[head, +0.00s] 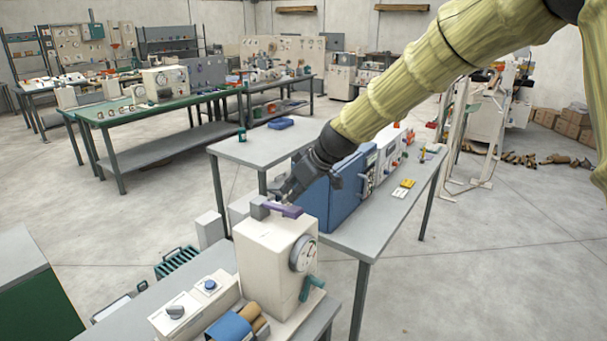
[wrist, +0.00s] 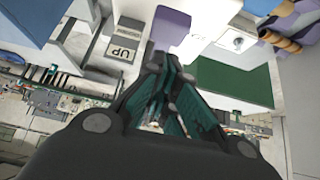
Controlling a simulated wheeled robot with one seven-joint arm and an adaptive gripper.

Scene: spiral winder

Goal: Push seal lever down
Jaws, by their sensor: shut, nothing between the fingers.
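A purple lever (head: 284,209) lies across the top of a cream machine (head: 262,258) with a round dial on its front. The lever also shows in the wrist view (wrist: 169,27), just beyond my fingertips. A grey block (head: 259,207) is at the lever's left end, and a grey part marked "UP" (wrist: 123,52) shows beside the lever in the wrist view. My gripper (head: 284,195) is shut and empty, pointing down close above the lever. I cannot tell whether the fingertips (wrist: 157,62) touch it.
A blue cabinet (head: 329,189) stands on a grey table right behind my gripper. Open floor lies to the right.

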